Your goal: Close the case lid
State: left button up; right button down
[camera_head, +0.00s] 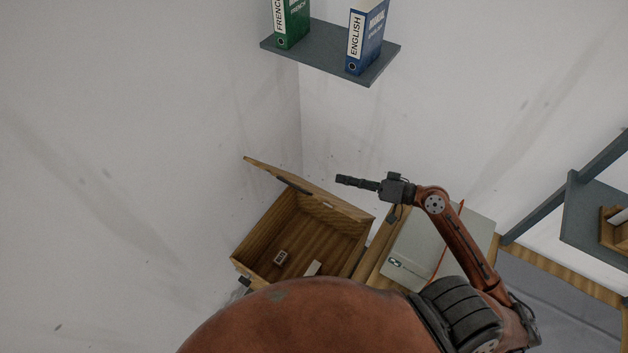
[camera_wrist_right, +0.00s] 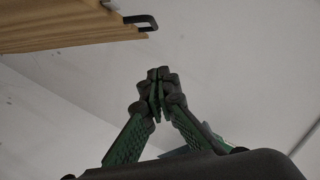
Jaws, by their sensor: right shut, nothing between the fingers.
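The wooden case (camera_head: 258,245) stands open at the centre of the head view, and its near side is partly hidden by my own body. Its lid (camera_head: 318,193) is raised, tilted up along the far side, with a dark strip on it. In the right wrist view the wooden edge of what looks like the lid (camera_wrist_right: 60,28) shows at upper left with a dark bracket on it. My right gripper (camera_head: 340,179) is shut and empty, to the right of and close to the raised lid. It also shows in the wrist view (camera_wrist_right: 158,75), apart from the wood. My left gripper is not in view.
Small pale items (camera_head: 281,257) lie inside the case. A grey flat panel (camera_head: 410,262) on a wooden surface lies right of the case, under my right arm. A shelf (camera_head: 328,58) with a green binder (camera_head: 291,22) and a blue binder (camera_head: 366,38) hangs above. Walls stand close behind.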

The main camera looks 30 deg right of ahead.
jog(key=w+a+f+p, duration=0.1)
jog(key=w+a, duration=0.1)
jog(key=w+a+f+p, duration=0.1)
jog(key=w+a+p, duration=0.1)
jog(key=a, duration=0.1)
jog(key=w+a+f+p, duration=0.1)
jog(key=w+a, duration=0.1)
jog(key=a, duration=0.1)
jog(key=shift+a+f, duration=0.1)
jog(key=shift+f, duration=0.1)
jog(key=shift+s+a+f+p, duration=0.2)
jog(key=shift+a+f+p, duration=0.1)
jog(key=shift+a+f, duration=0.05)
jog(key=shift+f, duration=0.15)
